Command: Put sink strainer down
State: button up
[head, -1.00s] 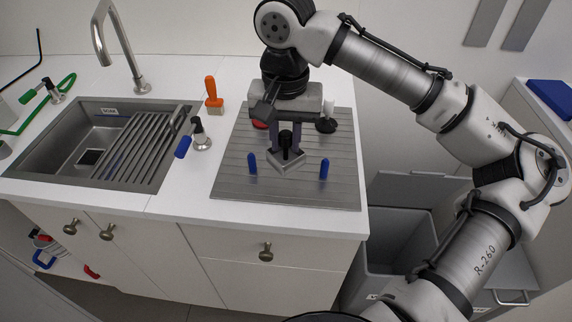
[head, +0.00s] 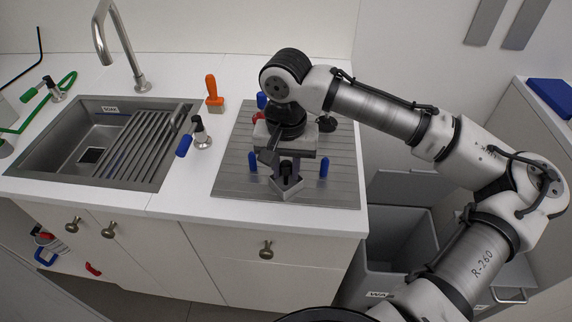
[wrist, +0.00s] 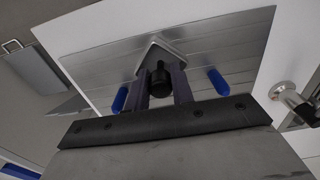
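The sink strainer, a grey angular plate with a black knob, is in my gripper (head: 286,172). In the wrist view the strainer plate (wrist: 161,46) shows beyond the fingertips, and its black knob (wrist: 158,78) sits between the two fingers of my gripper (wrist: 161,85). In the head view the strainer (head: 286,190) is over the front part of the grey ribbed drainboard (head: 230,185). Whether it touches the board cannot be told. Blue pegs stand on either side, a left one (head: 253,161) and a right one (head: 324,167).
The sink (head: 50,158) with a slatted rack (head: 140,148) lies left. A grey open bin (head: 395,250) is right of the counter. The board's front left is clear.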

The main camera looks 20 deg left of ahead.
aim_at(286, 165)
jog(key=o, duration=0.4)
notch_tip(286, 165, up, 12)
jog(key=shift+r+b, duration=0.15)
jog(key=shift+b, duration=0.3)
dwell(0.5)
